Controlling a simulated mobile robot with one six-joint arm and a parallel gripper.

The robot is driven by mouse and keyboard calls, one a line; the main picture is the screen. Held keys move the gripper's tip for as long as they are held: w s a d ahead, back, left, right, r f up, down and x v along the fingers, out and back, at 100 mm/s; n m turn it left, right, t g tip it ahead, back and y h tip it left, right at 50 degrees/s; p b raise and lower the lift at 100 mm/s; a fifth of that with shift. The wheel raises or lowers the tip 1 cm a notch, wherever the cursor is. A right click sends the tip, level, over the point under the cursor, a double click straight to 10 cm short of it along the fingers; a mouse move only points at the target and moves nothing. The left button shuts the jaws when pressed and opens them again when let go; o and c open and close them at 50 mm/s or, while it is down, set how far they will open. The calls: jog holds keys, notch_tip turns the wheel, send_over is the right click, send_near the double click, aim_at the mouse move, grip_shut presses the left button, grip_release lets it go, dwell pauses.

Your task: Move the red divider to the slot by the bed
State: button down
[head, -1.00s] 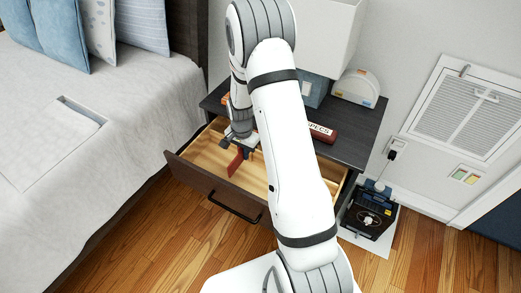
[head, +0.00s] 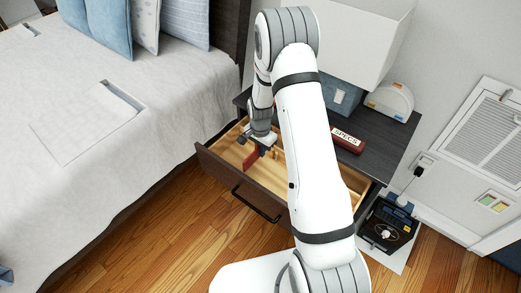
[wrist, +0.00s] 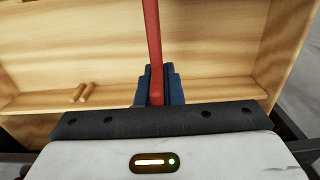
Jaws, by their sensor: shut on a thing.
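The red divider (head: 251,158) is a thin upright panel in the left part of the open nightstand drawer (head: 241,185), on the bed side. In the wrist view the divider (wrist: 153,45) shows as a narrow red strip seen edge-on. My gripper (head: 262,146) is shut on it, with the dark blue fingers (wrist: 159,88) on either side of the strip. The slot by the bed cannot be made out, and I cannot tell whether the divider touches the drawer floor. My arm hides the middle of the drawer.
The bed (head: 120,130) lies close to the drawer's left end. On the nightstand top (head: 378,152) are a red SPECS case (head: 347,139), a lamp (head: 365,45) and a white rounded object (head: 390,101). Two small wooden pegs (wrist: 82,92) show in the drawer. A black device (head: 387,228) stands on the floor.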

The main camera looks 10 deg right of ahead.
jog(key=b, duration=0.4)
send_over(261, 174)
jog(key=shift+a+f, duration=0.1)
jog(key=shift+f, duration=2.6)
jog(key=shift+f+b, duration=3)
jog(key=shift+f, duration=0.55)
jog(key=c, duration=1.5)
grip_release()
notch_tip(261, 174, up, 8)
jog(key=shift+p, duration=0.45)
